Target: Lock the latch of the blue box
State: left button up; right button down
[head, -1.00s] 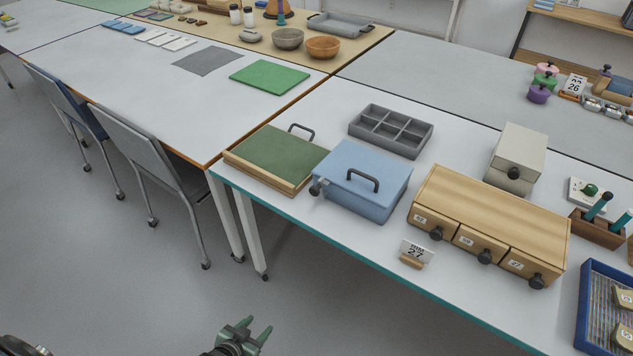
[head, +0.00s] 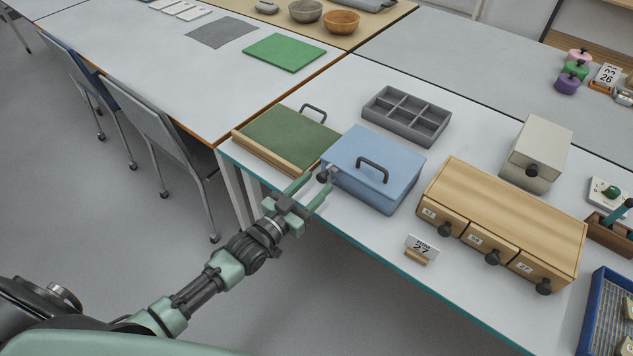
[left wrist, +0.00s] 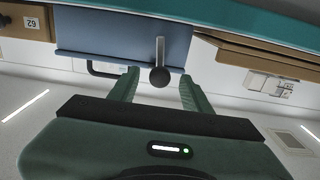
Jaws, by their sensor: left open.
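The blue box (head: 375,155) stands on the white table with its lid down and a dark handle on top. Its latch (head: 331,171), a short metal lever with a dark round knob (head: 322,178), is at the box's left front side. The left wrist view shows the knob (left wrist: 159,77) at the end of the lever (left wrist: 160,50), against the blue wall (left wrist: 120,35). My left gripper (head: 317,184) is open at the latch, its green fingers on either side of the knob in the picture. In the wrist view (left wrist: 158,88) both fingers appear apart from the knob. My right gripper is out of view.
A green-topped wooden case (head: 285,138) stands close left of the box, and a grey compartment tray (head: 407,115) behind it. A wooden drawer unit (head: 505,215) and a number card (head: 422,249) are to the right. The floor before the teal table edge is clear.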

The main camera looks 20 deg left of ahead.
pick_arm(q)
jog(key=shift+w+d, duration=0.2)
jog(key=shift+w, duration=0.3)
jog(key=shift+c, duration=0.3)
grip_shut()
jog(key=shift+d+r+m+p, duration=0.1)
jog(key=shift+d+m+p, duration=0.15)
jog(key=shift+m+p, duration=0.25)
jog(key=shift+s+d+m, duration=0.1)
jog(key=shift+m, duration=0.4)
jog(key=shift+o, duration=0.3)
grip_release()
